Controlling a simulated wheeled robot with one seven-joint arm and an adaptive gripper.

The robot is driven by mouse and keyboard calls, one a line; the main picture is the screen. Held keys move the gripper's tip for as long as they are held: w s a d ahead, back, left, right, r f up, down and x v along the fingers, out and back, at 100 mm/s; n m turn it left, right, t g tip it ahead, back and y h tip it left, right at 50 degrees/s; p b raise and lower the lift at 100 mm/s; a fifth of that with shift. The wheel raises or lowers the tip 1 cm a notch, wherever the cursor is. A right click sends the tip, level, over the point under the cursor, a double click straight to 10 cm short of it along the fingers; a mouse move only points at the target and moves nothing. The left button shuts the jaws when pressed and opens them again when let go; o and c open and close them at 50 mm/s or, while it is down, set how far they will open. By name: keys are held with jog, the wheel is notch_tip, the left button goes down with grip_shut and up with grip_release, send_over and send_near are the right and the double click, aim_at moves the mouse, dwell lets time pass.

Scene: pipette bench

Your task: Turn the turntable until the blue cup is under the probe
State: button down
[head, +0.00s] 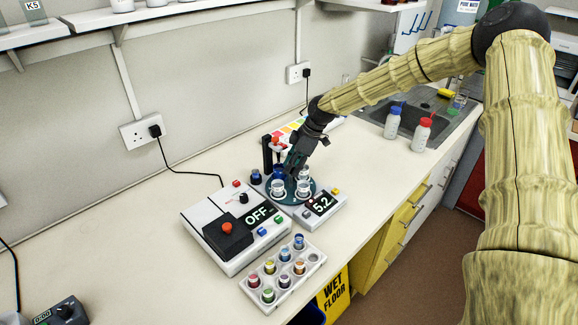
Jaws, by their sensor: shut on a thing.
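The turntable (314,192) is a dark teal disc on the bench with several small cups on it. A blue cup (279,171) stands at its back left, partly hidden by my gripper. Pale cups stand at the front left (278,187) and front right (303,188) of the disc. The probe stand (267,152) is a black post behind the disc at the left, with a red-topped part beside it. I cannot tell whether the blue cup is exactly under the probe. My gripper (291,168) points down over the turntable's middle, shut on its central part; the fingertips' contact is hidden.
A device reading OFF (222,240) stands left of the turntable, and a small 5.2 display box (320,204) at its right front. A white rack (265,300) of coloured vials is in front. Two bottles (392,123) stand near the sink. The bench right of the turntable is clear.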

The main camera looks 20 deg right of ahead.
jog(key=shift+w+d+r, duration=0.1)
jog(key=shift+d, duration=0.05)
jog(key=c, duration=1.6)
grip_release()
jog(key=o, duration=0.4)
jog(key=shift+d, duration=0.15)
jog(key=shift+a, duration=0.2)
jog(key=v, duration=1.2)
jog(key=shift+d, duration=0.15)
